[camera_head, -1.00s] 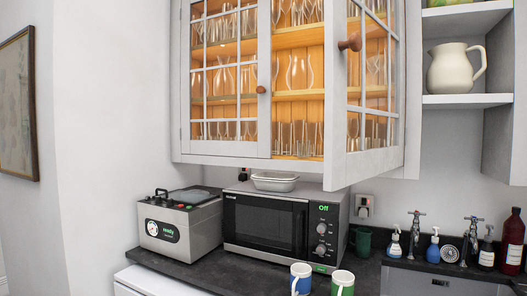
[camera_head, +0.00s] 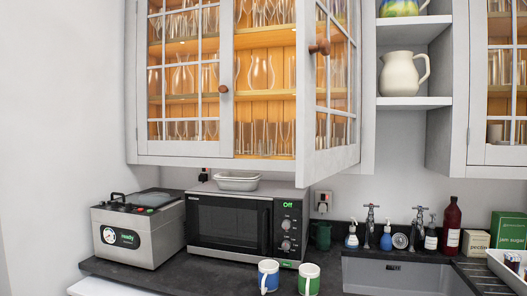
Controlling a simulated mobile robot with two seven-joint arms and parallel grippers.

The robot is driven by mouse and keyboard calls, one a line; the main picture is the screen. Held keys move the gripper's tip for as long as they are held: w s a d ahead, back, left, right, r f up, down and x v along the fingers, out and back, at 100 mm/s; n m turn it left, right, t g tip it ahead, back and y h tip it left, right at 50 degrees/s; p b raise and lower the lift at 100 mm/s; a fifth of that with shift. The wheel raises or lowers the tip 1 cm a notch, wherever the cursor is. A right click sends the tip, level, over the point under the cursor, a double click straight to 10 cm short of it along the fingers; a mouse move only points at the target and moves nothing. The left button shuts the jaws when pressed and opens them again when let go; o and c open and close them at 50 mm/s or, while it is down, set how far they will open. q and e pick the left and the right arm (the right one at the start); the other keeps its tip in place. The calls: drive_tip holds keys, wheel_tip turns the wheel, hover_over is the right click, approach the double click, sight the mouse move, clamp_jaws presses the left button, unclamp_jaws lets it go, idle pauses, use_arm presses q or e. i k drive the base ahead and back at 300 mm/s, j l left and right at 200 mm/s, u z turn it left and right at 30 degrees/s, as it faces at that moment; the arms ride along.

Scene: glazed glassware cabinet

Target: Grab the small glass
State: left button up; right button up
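The glazed cabinet (camera_head: 226,166) hangs on the wall above the counter. Its left door (camera_head: 185,100) is shut and its right door (camera_head: 308,150) stands open toward me. Inside, clear glasses stand on several shelves. Small straight glasses (camera_head: 262,137) stand on the bottom shelf behind the open doorway. Curved, taller glass vessels (camera_head: 262,74) stand on the shelf above. The clear glass makes single pieces hard to separate. Neither of my grippers shows in the head view.
Below the cabinet are a microwave (camera_head: 230,222) with a white dish (camera_head: 237,181) on top, and a grey appliance (camera_head: 138,230). Two mugs (camera_head: 268,276) (camera_head: 309,279) stand at the counter front. The open door juts out right of the doorway. A sink (camera_head: 400,277) and bottles (camera_head: 452,225) are at right.

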sight(265, 146)
drive_tip(key=i+j, duration=0.1)
drive_tip(key=j, duration=0.25)
drive_tip(key=i+j, duration=0.15)
drive_tip(key=j, duration=0.25)
drive_tip(key=i+j, duration=0.1)
drive_tip(key=j, duration=0.25)
drive_tip(key=i+j, duration=0.15)
drive_tip(key=j, duration=0.25)
drive_tip(key=i+j, duration=0.1)
drive_tip(key=j, duration=0.25)
drive_tip(key=j+z, duration=0.1)
drive_tip(key=z, duration=1.7)
